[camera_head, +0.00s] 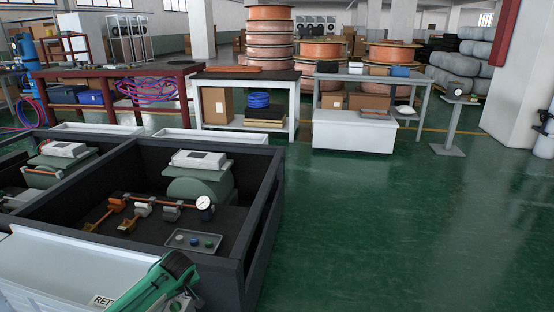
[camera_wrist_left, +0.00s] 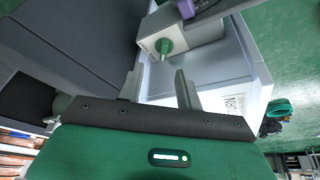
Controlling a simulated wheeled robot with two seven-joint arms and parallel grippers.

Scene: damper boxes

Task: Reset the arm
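My left gripper shows in the left wrist view (camera_wrist_left: 156,85), its two grey fingers apart with nothing between them. They are over a white tray (camera_wrist_left: 212,72), near a small pale box with a green knob (camera_wrist_left: 165,47). I cannot tell whether they touch anything. In the camera_head view, a green-and-black part of my left arm (camera_head: 160,283) is at the bottom, beside the white tray (camera_head: 62,268) with a partly hidden label reading "RET" (camera_head: 103,300). The fingers cannot be made out there. My right gripper is not in view.
A black-walled box (camera_head: 262,215) holds a green cylinder (camera_head: 200,188), a round gauge (camera_head: 203,203), copper pipe pieces and a grey tray with buttons (camera_head: 194,240). A similar box is at the left. Workbenches (camera_head: 245,76) stand behind. Green floor (camera_head: 400,230) is clear at the right.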

